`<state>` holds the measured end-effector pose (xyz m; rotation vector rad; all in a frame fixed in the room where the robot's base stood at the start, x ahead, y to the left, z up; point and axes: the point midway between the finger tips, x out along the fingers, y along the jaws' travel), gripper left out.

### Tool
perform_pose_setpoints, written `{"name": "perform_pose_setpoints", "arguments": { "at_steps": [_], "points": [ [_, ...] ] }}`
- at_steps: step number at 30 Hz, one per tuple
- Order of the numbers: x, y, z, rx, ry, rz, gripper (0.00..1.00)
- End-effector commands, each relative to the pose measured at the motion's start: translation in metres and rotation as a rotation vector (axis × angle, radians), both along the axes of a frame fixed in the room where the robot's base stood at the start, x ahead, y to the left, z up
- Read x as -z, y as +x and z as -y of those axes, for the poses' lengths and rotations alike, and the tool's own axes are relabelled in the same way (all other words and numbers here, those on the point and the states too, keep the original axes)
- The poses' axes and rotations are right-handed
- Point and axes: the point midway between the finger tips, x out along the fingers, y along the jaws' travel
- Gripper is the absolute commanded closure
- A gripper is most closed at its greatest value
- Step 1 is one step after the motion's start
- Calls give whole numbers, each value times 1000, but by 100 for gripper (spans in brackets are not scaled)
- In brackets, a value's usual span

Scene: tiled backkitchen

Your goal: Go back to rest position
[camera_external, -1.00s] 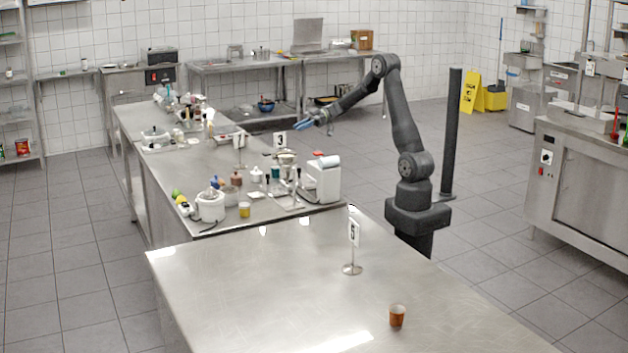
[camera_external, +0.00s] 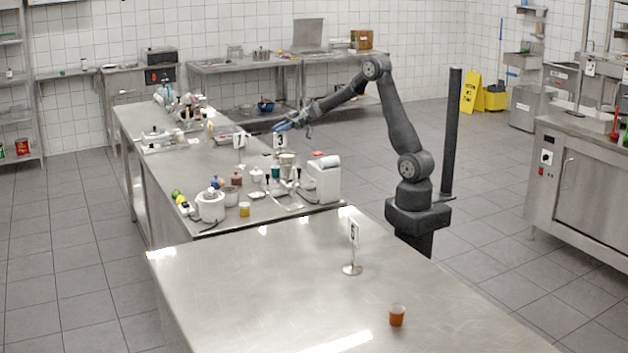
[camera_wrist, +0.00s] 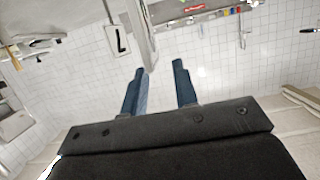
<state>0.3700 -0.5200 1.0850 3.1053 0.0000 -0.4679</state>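My gripper (camera_external: 284,126) is in the air above the long counter, close to the number 3 sign in the external view. My arm reaches up from its base and bends over to the left. In the wrist view the two blue fingers of my gripper (camera_wrist: 160,68) stand apart.
The long counter (camera_external: 195,165) carries several jars, a white appliance (camera_external: 323,180) and the number 3 sign (camera_external: 280,141). The front table (camera_external: 250,290) holds a sign stand (camera_external: 353,248) and an orange-brown cup (camera_external: 397,316). A dark post (camera_external: 452,130) stands right of my arm.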

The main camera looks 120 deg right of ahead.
Motion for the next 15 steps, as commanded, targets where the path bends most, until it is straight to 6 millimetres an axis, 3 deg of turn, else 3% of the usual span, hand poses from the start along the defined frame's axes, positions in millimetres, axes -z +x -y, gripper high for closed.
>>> {"name": "perform_pose_setpoints", "arguments": {
  "at_steps": [10, 15],
  "points": [
    [-1, 0, 0, 0, 1, 0, 73],
    [9, 0, 0, 1, 5, -1, 73]
  ]
}}
